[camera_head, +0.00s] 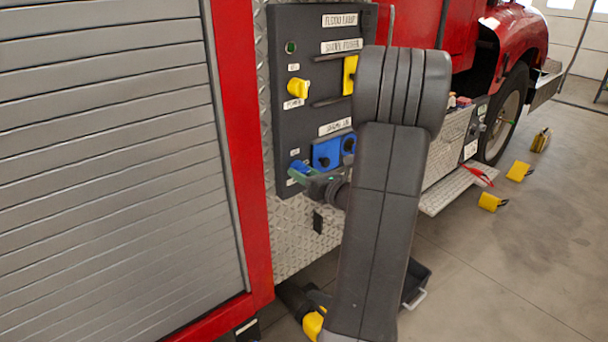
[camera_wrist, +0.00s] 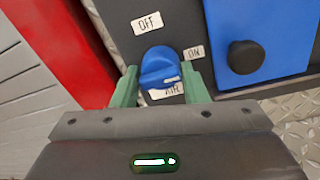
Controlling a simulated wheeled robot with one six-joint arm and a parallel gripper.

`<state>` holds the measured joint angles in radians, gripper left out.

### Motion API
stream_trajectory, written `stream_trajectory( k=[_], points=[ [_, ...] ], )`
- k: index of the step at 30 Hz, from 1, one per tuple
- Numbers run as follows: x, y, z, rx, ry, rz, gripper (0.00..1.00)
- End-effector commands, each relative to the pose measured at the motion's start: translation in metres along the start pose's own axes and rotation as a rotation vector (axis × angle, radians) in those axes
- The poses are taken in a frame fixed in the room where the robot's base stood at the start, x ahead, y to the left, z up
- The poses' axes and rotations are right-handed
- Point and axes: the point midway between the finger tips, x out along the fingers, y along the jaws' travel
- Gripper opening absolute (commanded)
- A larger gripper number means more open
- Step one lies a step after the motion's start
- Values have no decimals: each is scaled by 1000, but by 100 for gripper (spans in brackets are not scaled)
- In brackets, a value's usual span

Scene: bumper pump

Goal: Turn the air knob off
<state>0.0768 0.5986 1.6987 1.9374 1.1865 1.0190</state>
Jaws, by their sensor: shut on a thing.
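The blue air knob (camera_wrist: 159,66) sits on the dark control panel, with an OFF label (camera_wrist: 147,23) above it to the left, an ON label (camera_wrist: 194,52) to its right and an AIR label below. In the head view the knob (camera_head: 299,167) is at the panel's lower left. My gripper (camera_wrist: 160,88) has its two green fingers on either side of the knob, shut on it. The gripper also shows in the head view (camera_head: 297,173), at the panel. The knob's white mark is at its lower right, nearer ON than OFF.
A blue plate (camera_head: 329,153) with black knobs is right of the air knob. A yellow knob (camera_head: 298,87) is higher on the panel. A silver roller shutter (camera_head: 110,150) is at the left. Yellow blocks (camera_head: 490,201) lie on the floor at right.

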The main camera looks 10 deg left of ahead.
Motion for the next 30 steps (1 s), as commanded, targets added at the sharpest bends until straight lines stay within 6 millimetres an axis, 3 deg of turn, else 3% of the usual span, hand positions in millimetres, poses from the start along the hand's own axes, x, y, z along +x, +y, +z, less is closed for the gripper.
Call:
stream_trajectory(
  k=[11,30],
  points=[
    [0,-3,-4,-206,9,-6,17],
    [0,-4,-2,-812,44,-17,17]
  ],
)
